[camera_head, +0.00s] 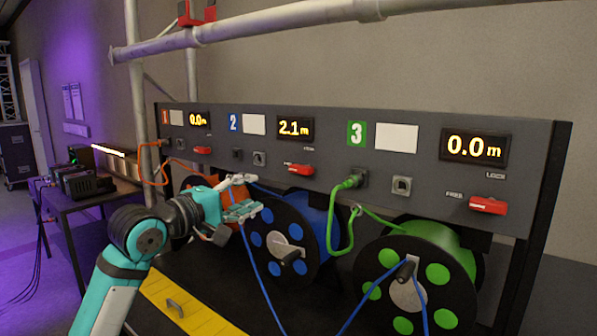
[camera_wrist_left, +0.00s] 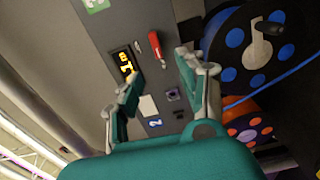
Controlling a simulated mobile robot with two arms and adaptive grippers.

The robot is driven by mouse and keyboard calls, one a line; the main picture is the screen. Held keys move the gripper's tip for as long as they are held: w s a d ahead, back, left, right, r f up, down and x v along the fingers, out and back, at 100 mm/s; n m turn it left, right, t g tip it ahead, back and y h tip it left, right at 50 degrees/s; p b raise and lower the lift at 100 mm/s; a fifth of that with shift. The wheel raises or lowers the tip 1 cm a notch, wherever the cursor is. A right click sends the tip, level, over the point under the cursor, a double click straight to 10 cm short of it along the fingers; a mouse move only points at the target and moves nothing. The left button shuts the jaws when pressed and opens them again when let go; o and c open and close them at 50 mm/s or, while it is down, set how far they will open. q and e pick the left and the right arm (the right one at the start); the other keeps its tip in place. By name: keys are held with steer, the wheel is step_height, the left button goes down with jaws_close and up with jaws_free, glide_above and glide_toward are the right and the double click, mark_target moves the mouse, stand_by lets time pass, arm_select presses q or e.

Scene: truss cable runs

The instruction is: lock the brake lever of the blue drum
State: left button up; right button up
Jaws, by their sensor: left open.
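The blue drum (camera_head: 316,218) sits under panel section 2, partly behind my left gripper; it also shows at the upper right of the left wrist view (camera_wrist_left: 235,52). Its red brake lever (camera_head: 300,169) lies roughly level below the 2.1 m display (camera_head: 296,128), near a small FREE label, with LOCK higher on the right. In the left wrist view the lever (camera_wrist_left: 155,44) shows beyond the gap between the fingers. My left gripper (camera_head: 248,194) is open and empty, in front of the drum, left of and below the lever, apart from it. My right gripper is out of view.
The green drum (camera_head: 455,245) with a plugged green cable (camera_head: 335,225) stands right; the orange drum (camera_head: 196,181) stands left, partly hidden. A blue cable (camera_head: 262,285) hangs in front. A pipe (camera_head: 270,22) crosses above the panel.

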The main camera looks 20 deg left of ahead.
arm_select(q)
steer(key=r, duration=0.1)
steer(key=p, duration=0.5)
glide_toward(299, 171)
steer(key=x, duration=0.9)
steer(key=shift+w+d, duration=0.2)
steer(key=shift+w, duration=0.15)
jaws_close()
